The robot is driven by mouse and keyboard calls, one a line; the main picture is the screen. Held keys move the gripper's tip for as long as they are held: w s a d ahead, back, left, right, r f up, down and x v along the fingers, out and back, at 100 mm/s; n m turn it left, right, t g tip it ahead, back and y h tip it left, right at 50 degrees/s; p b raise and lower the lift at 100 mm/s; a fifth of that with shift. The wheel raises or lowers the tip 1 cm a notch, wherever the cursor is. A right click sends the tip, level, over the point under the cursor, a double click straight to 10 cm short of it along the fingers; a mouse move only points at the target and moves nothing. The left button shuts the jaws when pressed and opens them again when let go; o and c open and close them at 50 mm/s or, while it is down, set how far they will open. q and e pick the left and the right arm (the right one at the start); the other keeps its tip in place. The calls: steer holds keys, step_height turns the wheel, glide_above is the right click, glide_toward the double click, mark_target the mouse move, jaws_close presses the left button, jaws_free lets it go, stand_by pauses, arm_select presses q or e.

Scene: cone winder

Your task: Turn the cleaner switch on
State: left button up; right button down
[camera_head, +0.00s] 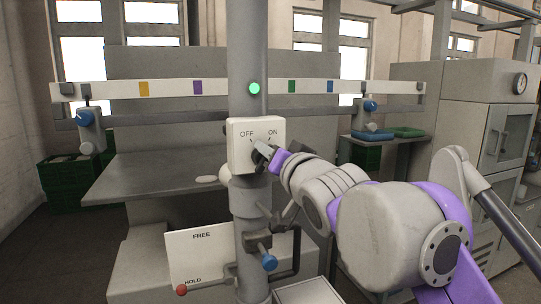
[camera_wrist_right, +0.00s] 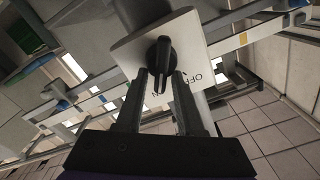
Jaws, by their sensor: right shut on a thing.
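The cleaner switch is a white box (camera_head: 240,155) on the grey post, marked OFF at upper left and ON at upper right. Its black knob (camera_wrist_right: 164,50) shows in the right wrist view. The knob's long handle lies between my right gripper's fingers and points toward the partly hidden ON marking, away from OFF. My right gripper (camera_head: 267,154) is shut on the knob from the front right and hides most of it in the head view. The gripper also shows in the right wrist view (camera_wrist_right: 160,78). My left gripper is not in view.
A green lamp (camera_head: 254,88) glows on the post above the switch. Below stand a FREE/HOLD plate (camera_head: 203,258), a red-ended lever (camera_head: 182,289) and a blue-ended handle (camera_head: 269,262). A long white rail (camera_head: 340,88) crosses behind the post; a grey cabinet (camera_head: 470,120) stands right.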

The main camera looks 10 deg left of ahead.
steer(key=shift+f, duration=0.2)
steer(key=c, duration=0.5)
jaws_free()
steer(key=shift+r, duration=0.1)
steer(key=b+v, duration=0.1)
steer(key=v, duration=0.9)
steer(key=shift+s+d+b, duration=0.25)
steer(key=shift+s+b, duration=0.1)
steer(key=shift+b, duration=0.05)
